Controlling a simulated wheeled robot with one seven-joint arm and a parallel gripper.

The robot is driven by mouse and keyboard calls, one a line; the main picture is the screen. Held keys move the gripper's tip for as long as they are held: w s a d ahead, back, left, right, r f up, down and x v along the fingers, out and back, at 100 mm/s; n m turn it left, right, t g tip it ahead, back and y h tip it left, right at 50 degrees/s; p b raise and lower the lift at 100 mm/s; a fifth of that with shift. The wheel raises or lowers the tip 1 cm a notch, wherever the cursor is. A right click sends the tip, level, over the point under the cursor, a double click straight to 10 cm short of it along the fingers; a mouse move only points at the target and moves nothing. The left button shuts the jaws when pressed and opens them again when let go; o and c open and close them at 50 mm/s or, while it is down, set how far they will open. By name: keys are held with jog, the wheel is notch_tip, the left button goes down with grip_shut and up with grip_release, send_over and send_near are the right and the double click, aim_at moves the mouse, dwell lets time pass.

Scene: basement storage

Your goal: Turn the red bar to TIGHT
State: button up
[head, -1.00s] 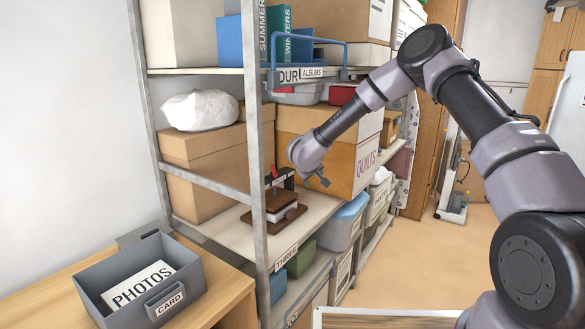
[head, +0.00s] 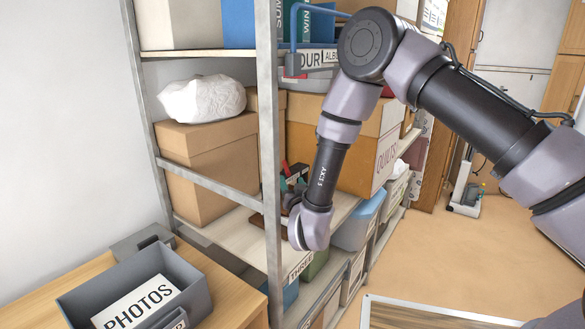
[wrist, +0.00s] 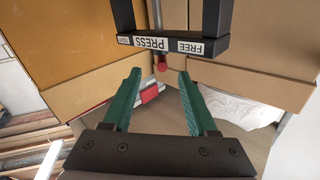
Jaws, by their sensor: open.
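The press's black frame (wrist: 172,44) shows in the wrist view, its lettering upside down. It carries a PRESS label, a FREE label on the picture's right and a smaller label, too small to read surely, on the left. The red bar (wrist: 161,66) shows there as a small round red end below the PRESS label. My gripper (wrist: 159,74) is open, its green fingers on either side of that red end; I see no clear contact.
The press stands on a shelf (head: 225,238) behind a grey metal post (head: 268,130). A cardboard box (head: 208,160) with a white bag is on its left, the QUILTS box (head: 390,150) behind right. A grey PHOTOS bin (head: 190,270) sits on the desk at front left.

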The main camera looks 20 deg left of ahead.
aim_at(287, 166)
jog(key=x, duration=1)
jog(key=shift+w+a, duration=0.1)
jog(key=shift+a, duration=0.05)
grip_shut()
